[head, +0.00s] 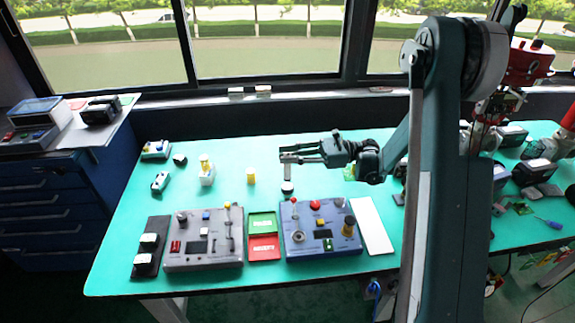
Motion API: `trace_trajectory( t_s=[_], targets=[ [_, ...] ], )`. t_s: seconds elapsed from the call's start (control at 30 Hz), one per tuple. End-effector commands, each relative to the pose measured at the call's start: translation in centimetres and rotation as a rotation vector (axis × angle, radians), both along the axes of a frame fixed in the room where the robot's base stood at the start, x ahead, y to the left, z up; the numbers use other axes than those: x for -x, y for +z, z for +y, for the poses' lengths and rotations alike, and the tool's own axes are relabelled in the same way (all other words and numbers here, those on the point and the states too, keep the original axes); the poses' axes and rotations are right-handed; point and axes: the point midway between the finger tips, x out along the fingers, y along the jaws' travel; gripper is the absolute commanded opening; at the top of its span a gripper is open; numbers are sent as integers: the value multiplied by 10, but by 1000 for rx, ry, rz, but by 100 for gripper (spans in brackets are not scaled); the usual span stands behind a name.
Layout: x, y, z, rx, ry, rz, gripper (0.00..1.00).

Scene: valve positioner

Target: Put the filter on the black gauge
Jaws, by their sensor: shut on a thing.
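My gripper (292,154) reaches in from the right above the green table, its fingers pointing left. It is shut on a small grey piece (287,168) at the fingertips, which hangs downward; it may be the filter, but it is too small to be sure. A small black round piece (287,188) is on the table just below the fingertips, close under the grey piece. Another small black piece (180,159) lies further left. Either black piece could be the black gauge. I cannot tell whether the grey piece touches the black one below it.
A yellow block (250,176) and a white-and-yellow unit (207,171) stand left of my gripper. In front are a grey control box (204,262), green (262,222) and red (264,247) trays, a blue control box (315,250) and a white plate (371,226). The back middle of the table is clear.

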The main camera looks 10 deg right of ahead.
Motion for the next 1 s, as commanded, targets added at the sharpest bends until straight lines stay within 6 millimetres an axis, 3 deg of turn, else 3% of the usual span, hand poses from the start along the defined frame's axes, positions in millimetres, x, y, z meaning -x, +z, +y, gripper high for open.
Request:
trace_trajectory(
  t_s=[0.43,0.93,0.97,1.0],
  targets=[
    [0,-36,0,0,0,0,6],
    [0,-41,0,0,0,0,6],
    [0,-41,0,0,0,0,18],
    [0,-41,0,0,0,0,24]
  ],
)
